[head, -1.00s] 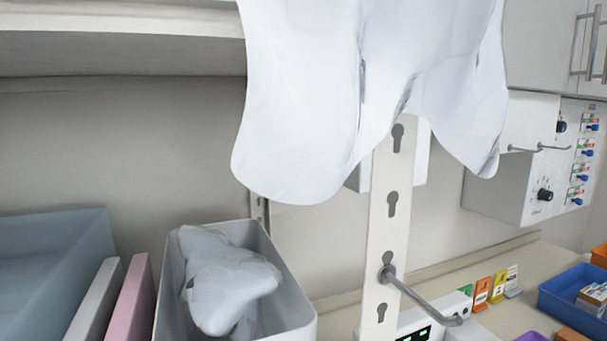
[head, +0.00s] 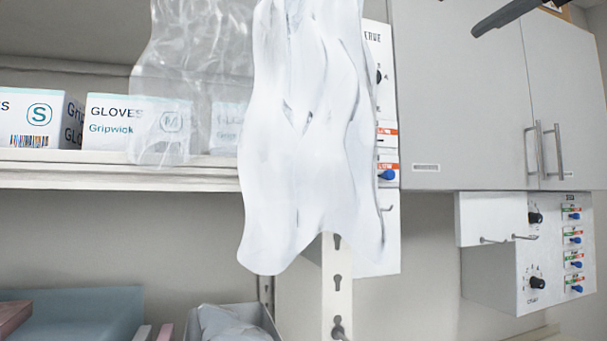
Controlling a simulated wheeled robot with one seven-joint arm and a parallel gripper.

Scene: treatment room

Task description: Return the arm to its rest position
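A dark, narrow piece, seemingly the tip of my gripper (head: 507,14), enters at the top right in front of the grey wall cabinet. Only this part shows, so I cannot tell whether it is open or shut. I see nothing held at it. The rest of my arm is out of view.
A white cloth or plastic sheet (head: 300,140) hangs in the middle, beside a clear bag (head: 185,80). Glove boxes (head: 125,122) stand on a shelf (head: 90,174) at left. Cabinet (head: 455,95) and control box (head: 525,265) are at right. A grey bin (head: 262,318) is below.

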